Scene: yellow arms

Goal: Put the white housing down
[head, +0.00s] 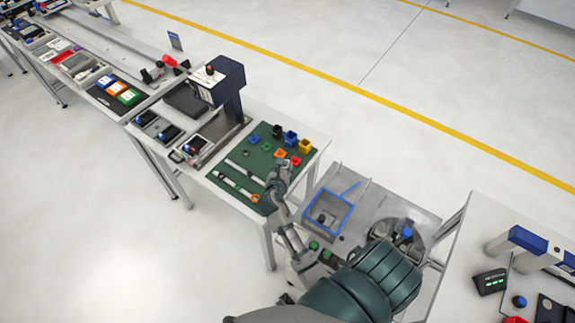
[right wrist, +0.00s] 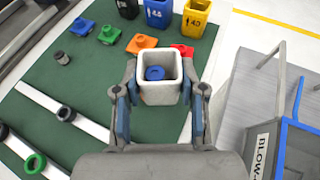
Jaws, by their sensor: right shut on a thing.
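The white housing (right wrist: 158,92), a small open square cup, sits between the two fingers of my right gripper (right wrist: 158,98) in the right wrist view. The fingers are shut on its sides. A blue round piece (right wrist: 155,73) shows inside its opening. In the head view my right gripper (head: 280,168) is over the right part of the green mat (head: 232,173), and the housing is hard to make out there. I cannot tell whether its base touches the mat. My left gripper is not in view.
Black, blue and yellow numbered bins (right wrist: 193,17) stand at the mat's far edge. Orange (right wrist: 142,43), red (right wrist: 182,49), green and blue pieces lie nearby. White strips with rings (right wrist: 37,163) lie left. A blue-rimmed grey box (head: 327,212) stands right of the table.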

